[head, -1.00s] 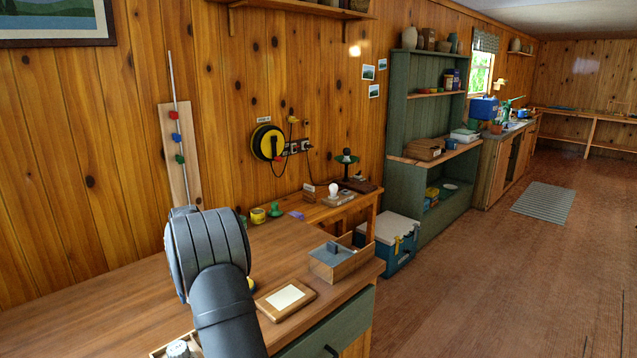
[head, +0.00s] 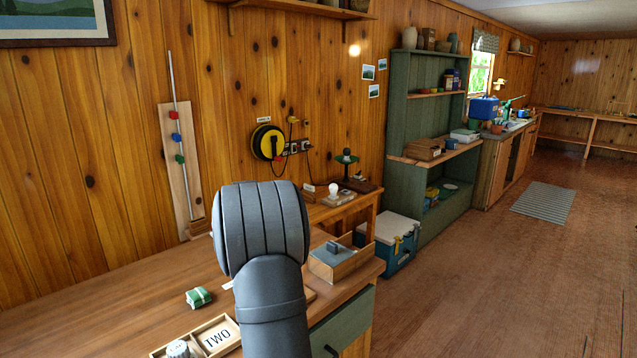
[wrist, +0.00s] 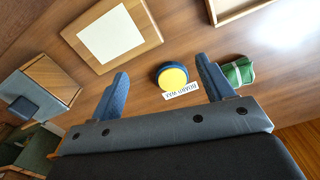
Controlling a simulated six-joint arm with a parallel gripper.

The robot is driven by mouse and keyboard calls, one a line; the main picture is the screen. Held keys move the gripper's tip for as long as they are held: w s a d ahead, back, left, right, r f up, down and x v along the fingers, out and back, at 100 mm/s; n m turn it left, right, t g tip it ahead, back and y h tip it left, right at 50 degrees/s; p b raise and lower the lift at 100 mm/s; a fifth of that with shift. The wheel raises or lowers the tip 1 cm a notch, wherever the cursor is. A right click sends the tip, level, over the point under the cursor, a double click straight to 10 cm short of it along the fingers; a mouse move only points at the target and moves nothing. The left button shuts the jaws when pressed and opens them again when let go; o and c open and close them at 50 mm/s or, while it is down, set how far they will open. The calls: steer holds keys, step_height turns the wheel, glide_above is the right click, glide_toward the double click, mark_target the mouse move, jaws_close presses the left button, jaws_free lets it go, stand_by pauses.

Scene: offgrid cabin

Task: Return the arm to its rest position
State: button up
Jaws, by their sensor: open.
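My gripper (wrist: 160,92) shows in the wrist view with its two blue fingers spread wide and nothing held between them. It is above the wooden desk (head: 130,300). In the head view my arm stands over the desk and hides the gripper. A round tin with a yellow top (wrist: 173,77) and a "BOARD WAX" label (wrist: 181,91) lie on the desk beyond the fingers.
A wooden tray with a "TWO" card (head: 217,336) is at the desk's front. A wooden box with a grey lid (head: 335,258) stands at the right edge. A framed pale board (wrist: 112,33) lies on the desk. The desk's left part is clear.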

steer(key=s+d+f+m, duration=0.1)
steer(key=d+f+m, duration=0.35)
steer(key=d, duration=0.35)
steer(key=s+d+f+m, duration=0.25)
steer(key=d+m, duration=0.25)
steer(key=d, duration=0.4)
steer(key=a, duration=0.3)
steer(key=a+n, duration=0.1)
steer(key=a, duration=0.2)
steer(key=a+n, duration=0.1)
steer(key=a, duration=0.2)
steer(key=shift+w+r, duration=0.2)
steer(key=shift+w, duration=0.15)
steer(key=shift+a, duration=0.4)
